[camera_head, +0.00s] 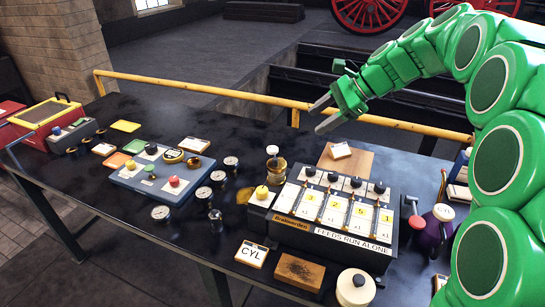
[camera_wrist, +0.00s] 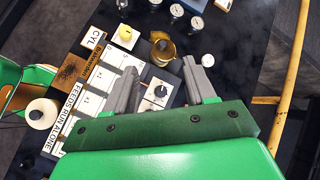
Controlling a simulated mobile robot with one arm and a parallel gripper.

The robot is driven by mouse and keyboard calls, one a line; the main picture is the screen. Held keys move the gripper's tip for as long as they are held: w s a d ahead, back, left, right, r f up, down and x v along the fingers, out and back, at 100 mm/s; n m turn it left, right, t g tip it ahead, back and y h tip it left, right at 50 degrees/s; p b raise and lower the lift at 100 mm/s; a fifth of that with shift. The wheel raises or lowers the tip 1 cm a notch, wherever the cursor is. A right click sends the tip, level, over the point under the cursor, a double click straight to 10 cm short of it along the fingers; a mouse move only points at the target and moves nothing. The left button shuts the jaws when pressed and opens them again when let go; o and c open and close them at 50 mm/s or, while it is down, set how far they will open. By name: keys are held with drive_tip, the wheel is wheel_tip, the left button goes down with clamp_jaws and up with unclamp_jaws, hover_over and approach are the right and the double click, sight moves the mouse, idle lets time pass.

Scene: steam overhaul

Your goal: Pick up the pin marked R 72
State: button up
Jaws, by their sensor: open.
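I cannot make out a pin marked R 72 in either view; no such lettering is legible. My gripper (camera_head: 323,115) is open and empty in the head view, raised above the table's far side near the yellow rail. In the wrist view the two grey fingers of my gripper (camera_wrist: 162,68) stand wide apart. A black knob on a white plate (camera_wrist: 160,92) shows between them, and a brass cup (camera_wrist: 163,51) shows beyond.
A grey counter box (camera_head: 328,243) lettered "FEEDS RUN ALONE" stands right of centre. A "CYL" card (camera_head: 251,254), a wooden block (camera_head: 299,272) and a cream round pot (camera_head: 355,288) lie in front. A blue panel (camera_head: 157,178) and several gauges lie left. A yellow rail (camera_head: 225,92) runs behind the table.

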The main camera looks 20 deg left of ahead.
sight(268, 158)
drive_tip(key=shift+w+a+f+m+y, duration=1.1)
drive_tip(key=shift+w+a+f+m, duration=0.45)
drive_tip(key=shift+w+a, duration=2.35)
drive_tip(key=shift+w+a+f+m+y, duration=1.1)
drive_tip(key=shift+w+a+f+m, duration=0.4)
drive_tip(key=shift+w+a, duration=2.35)
drive_tip(key=f, duration=1.3)
drive_tip(key=w+d+f, duration=0.1)
drive_tip(key=f, duration=0.6)
drive_tip(key=shift+f, duration=0.15)
drive_tip(key=shift+a+f, duration=0.15)
drive_tip(key=shift+f, duration=0.05)
drive_tip(key=shift+f+x, duration=0.2)
drive_tip(key=shift+x, duration=3.6)
clamp_jaws()
